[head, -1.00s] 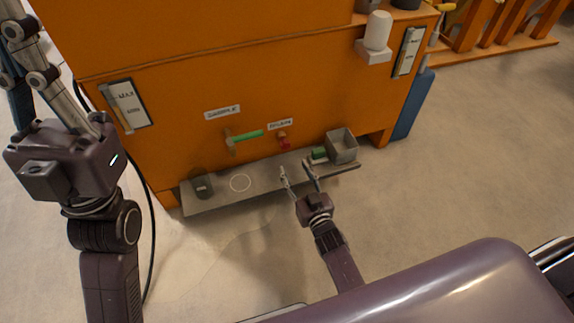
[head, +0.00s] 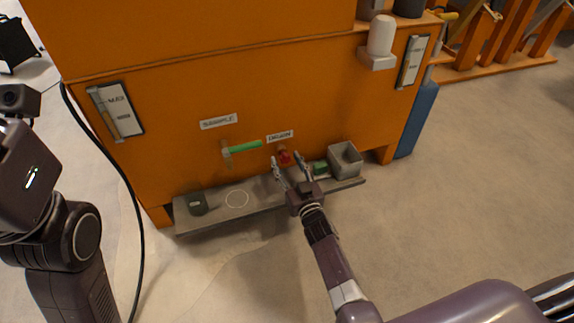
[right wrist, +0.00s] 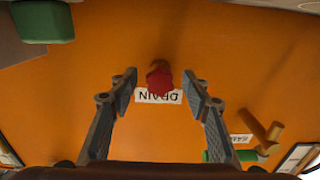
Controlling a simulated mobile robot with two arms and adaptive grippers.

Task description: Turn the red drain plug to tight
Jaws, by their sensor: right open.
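The red drain plug (head: 285,157) sticks out of the orange tank wall under the DRAIN label (head: 280,136). My right gripper (head: 287,161) is open in front of it, one finger to each side. In the right wrist view the plug (right wrist: 159,82) shows between the two open fingertips (right wrist: 160,90), with clear gaps on both sides; it looks untouched. Its turn mark cannot be made out. My left gripper's body (head: 32,170) is at the left edge of the head view; its fingers are not visible.
A green-handled valve (head: 243,147) sits left of the plug under the SAMPLE label. Below is a grey shelf (head: 218,212) with a dark cup (head: 197,203), a green block (head: 320,168) and a grey open box (head: 345,160).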

